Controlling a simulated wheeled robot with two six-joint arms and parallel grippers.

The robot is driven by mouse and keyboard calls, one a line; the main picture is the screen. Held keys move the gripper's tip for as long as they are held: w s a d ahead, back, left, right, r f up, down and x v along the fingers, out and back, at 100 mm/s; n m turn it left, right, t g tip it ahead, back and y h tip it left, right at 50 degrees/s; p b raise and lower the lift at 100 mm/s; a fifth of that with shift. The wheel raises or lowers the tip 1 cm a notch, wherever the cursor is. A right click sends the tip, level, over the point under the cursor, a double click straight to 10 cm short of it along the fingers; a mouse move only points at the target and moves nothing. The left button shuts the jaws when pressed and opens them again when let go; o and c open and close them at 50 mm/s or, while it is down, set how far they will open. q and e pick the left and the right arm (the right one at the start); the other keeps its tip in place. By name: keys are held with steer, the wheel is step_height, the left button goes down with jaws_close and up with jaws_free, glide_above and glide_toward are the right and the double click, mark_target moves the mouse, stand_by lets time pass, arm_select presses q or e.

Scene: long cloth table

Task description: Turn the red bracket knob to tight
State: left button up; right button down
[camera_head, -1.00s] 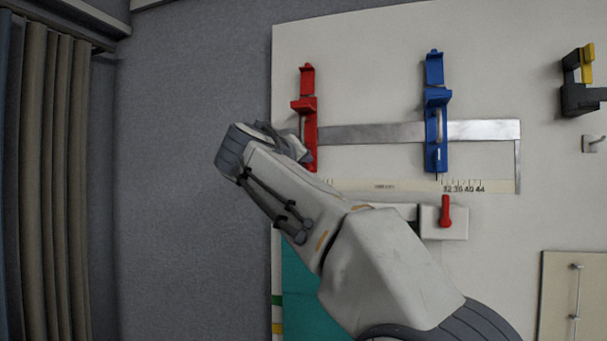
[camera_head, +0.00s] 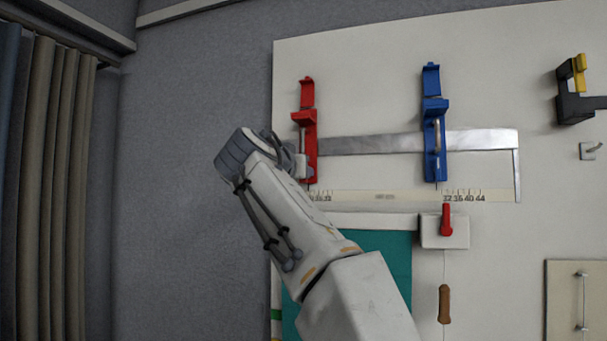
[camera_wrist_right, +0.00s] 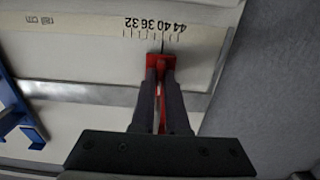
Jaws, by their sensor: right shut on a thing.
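The red bracket (camera_head: 306,118) is upright on a metal rail at the left of the wall board. In the right wrist view, my right gripper (camera_wrist_right: 160,82) is shut on the red bracket's knob, with both fingers close together in front of the bracket (camera_wrist_right: 160,60). The fingers mostly hide the knob, so I cannot tell its angle. The bracket's thin pointer is near 40 on the upside-down scale. In the head view, my right wrist covers the knob area. My left gripper is not in view.
A blue bracket (camera_head: 434,120) sits further right on the same metal rail (camera_head: 375,144). A printed scale (camera_head: 385,196) runs below. A red lever (camera_head: 446,219) on a white block, a brown handle (camera_head: 444,304) and a teal panel (camera_head: 385,250) are lower. A grey wall is left.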

stand_by(0.5)
steer(key=c, duration=1.2)
jaws_free()
steer(key=shift+s, duration=0.1)
steer(key=b+v, duration=0.3)
steer(key=v, duration=0.7)
steer(key=shift+b, duration=0.4)
steer(key=shift+s+a, duration=0.1)
